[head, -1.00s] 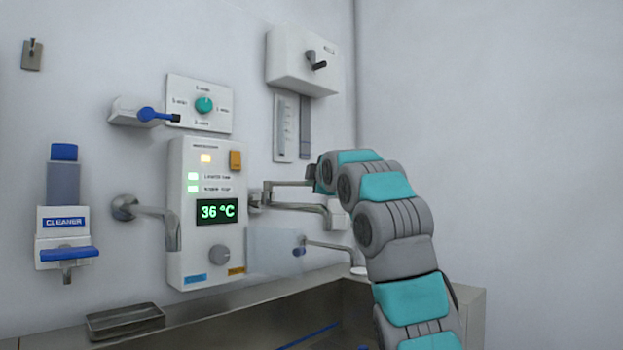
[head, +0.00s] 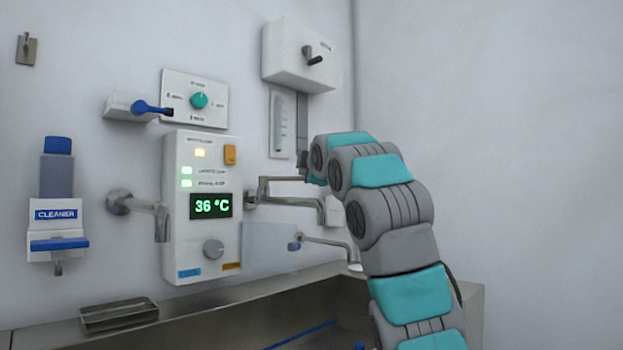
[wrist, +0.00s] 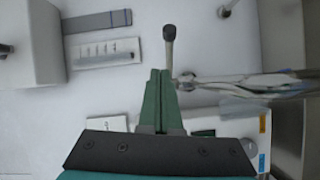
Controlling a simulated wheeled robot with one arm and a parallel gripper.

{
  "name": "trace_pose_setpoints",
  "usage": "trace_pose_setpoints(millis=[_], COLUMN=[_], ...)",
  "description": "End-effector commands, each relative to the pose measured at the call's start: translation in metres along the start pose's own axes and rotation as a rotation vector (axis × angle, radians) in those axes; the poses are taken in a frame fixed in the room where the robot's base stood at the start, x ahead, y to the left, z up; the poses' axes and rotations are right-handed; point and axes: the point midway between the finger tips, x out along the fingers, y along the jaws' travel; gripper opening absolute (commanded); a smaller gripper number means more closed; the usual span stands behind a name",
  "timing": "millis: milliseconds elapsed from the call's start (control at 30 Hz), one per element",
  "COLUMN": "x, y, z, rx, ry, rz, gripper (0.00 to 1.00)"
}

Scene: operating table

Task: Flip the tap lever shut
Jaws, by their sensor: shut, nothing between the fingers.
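The wall tap (head: 310,203) is a metal spout to the right of the control panel. Its thin lever (head: 282,179) sticks out to the right above the spout, its far end close to my arm. In the wrist view the lever (wrist: 169,46) shows a dark rounded tip, pointing up the picture. My gripper (wrist: 160,73) is shut and empty, its green fingertips just beside the lever's stem. I cannot tell whether they touch. My arm partly hides the gripper in the head view.
The control panel (head: 202,250) reads 36 °C. A white box (head: 284,55) with a dark knob hangs above the tap. A second spout (head: 325,241) sits lower, over the metal sink (head: 240,304). A cleaner dispenser (head: 57,200) hangs at left. The right wall is bare.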

Motion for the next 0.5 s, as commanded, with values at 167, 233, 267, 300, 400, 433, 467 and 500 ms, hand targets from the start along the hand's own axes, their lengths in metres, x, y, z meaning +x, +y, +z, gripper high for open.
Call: trace_pose_setpoints(millis=[167, 233, 267, 300, 400, 433, 467, 500], x=[-0.018, -0.027, -0.031, -0.036, -0.047, -0.050, -0.053, -0.056], y=[0.004, 0.007, 0.008, 0.009, 0.011, 0.011, 0.012, 0.013], z=[0.020, 0.029, 0.033, 0.037, 0.051, 0.053, 0.055, 0.058], rx=[0.001, 0.001, 0.000, -0.001, 0.000, 0.000, 0.000, 0.000], ry=[-0.001, 0.000, 0.000, 0.001, -0.001, 0.000, 0.001, 0.001], rz=[0.003, 0.007, 0.008, 0.006, 0.003, 0.003, 0.004, 0.004], gripper=[0.00, 0.00, 0.00, 0.00, 0.00, 0.00, 0.00, 0.00])
